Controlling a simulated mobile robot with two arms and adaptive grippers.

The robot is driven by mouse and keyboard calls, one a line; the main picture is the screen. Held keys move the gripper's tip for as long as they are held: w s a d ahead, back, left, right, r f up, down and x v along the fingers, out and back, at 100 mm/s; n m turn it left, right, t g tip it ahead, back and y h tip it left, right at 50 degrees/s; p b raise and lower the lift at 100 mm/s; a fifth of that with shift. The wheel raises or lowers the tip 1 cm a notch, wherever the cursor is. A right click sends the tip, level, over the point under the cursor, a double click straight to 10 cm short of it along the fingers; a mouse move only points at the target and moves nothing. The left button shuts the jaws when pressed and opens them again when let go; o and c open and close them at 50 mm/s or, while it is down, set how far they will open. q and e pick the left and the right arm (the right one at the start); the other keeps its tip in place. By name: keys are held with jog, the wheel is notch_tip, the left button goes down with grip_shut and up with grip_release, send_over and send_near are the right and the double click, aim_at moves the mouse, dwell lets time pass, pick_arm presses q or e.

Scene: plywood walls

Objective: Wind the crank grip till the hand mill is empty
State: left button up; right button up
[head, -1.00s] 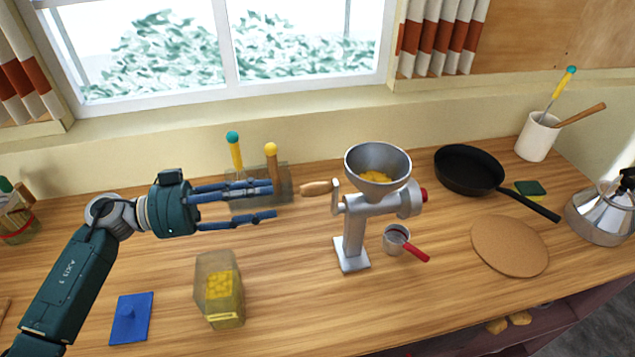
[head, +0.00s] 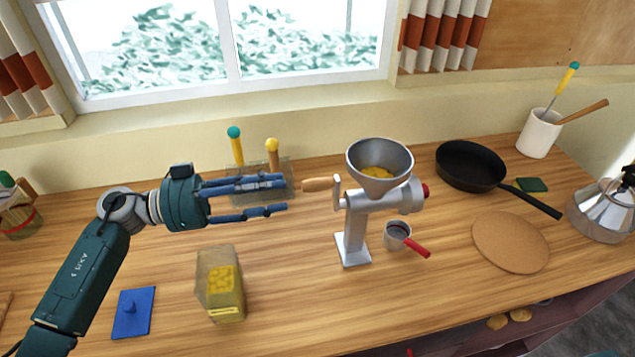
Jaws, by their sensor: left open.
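The grey metal hand mill (head: 354,232) stands upright on the wooden counter, with yellow pieces (head: 376,171) in its funnel. Its wooden crank grip (head: 318,184) points left from the crank arm (head: 338,192). My left gripper (head: 286,196) is open, with its blue fingers pointing right at the grip. The fingertips are just left of the grip's end, and I see no finger around it. A small metal cup with a red handle (head: 398,237) stands on the counter below the mill's outlet. My right gripper is not in view.
A holder with two knobbed utensils (head: 262,190) is behind my gripper. A black pan (head: 468,165), cork mat (head: 510,242) and kettle (head: 602,212) are at right.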

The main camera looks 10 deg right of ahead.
aim_at(315, 184)
pick_arm(q)
jog(key=shift+d+p, duration=1.35)
jog(key=shift+d, duration=3)
grip_shut()
